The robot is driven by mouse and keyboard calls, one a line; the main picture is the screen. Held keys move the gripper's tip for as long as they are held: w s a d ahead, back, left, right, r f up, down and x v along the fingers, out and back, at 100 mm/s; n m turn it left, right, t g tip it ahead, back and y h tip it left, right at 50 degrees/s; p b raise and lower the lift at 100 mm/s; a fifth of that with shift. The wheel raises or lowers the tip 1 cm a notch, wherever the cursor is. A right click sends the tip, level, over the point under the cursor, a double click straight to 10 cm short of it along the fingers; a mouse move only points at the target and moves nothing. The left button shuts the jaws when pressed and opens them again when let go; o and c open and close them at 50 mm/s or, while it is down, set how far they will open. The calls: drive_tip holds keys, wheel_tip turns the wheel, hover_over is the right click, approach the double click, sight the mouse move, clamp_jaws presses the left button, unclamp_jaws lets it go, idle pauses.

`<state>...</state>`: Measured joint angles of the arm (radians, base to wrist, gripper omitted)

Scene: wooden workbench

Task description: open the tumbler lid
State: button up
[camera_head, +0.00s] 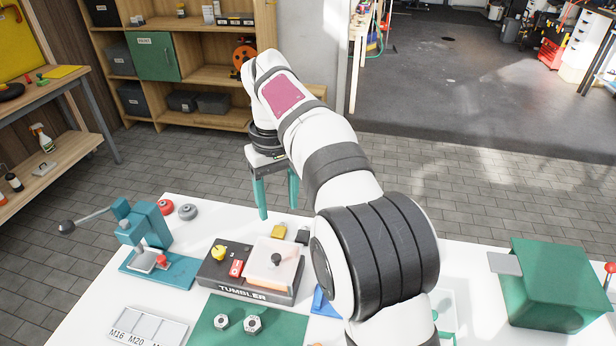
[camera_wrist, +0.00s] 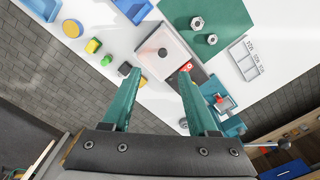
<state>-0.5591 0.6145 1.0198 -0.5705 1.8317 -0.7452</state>
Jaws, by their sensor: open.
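The tumbler (camera_head: 240,292) is a low dark grey box with its name on the front edge, standing on the white table. Its pale translucent lid (camera_head: 287,270) lies over the right part, apparently closed, with a dark round knob (camera_head: 277,259) on top. The lid also shows in the wrist view (camera_wrist: 178,52), with its knob (camera_wrist: 162,52) beyond my fingertips. A yellow knob (camera_head: 219,252) and a red switch (camera_head: 236,268) sit left of the lid. My gripper (camera_head: 277,212) is open and empty, with teal fingers pointing down, above and behind the tumbler. It also shows in the wrist view (camera_wrist: 159,76).
A teal lever press (camera_head: 150,225) stands left of the tumbler. A green mat (camera_head: 228,335) with two nuts lies in front. Small yellow (camera_head: 279,231) and black (camera_head: 303,235) blocks lie behind the lid. A green box (camera_head: 555,285) stands at right.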

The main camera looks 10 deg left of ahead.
sight(276, 257)
drive_tip(key=shift+n, duration=0.3)
drive_tip(key=f, duration=0.5)
drive_tip(key=a+f, duration=0.1)
drive_tip(key=f, duration=0.5)
drive_tip(key=a+f, duration=0.1)
drive_tip(key=f, duration=0.4)
drive_tip(key=shift+w+f, duration=0.25)
drive_tip(key=shift+w, duration=0.05)
clamp_jaws()
drive_tip(key=shift+r, duration=0.1)
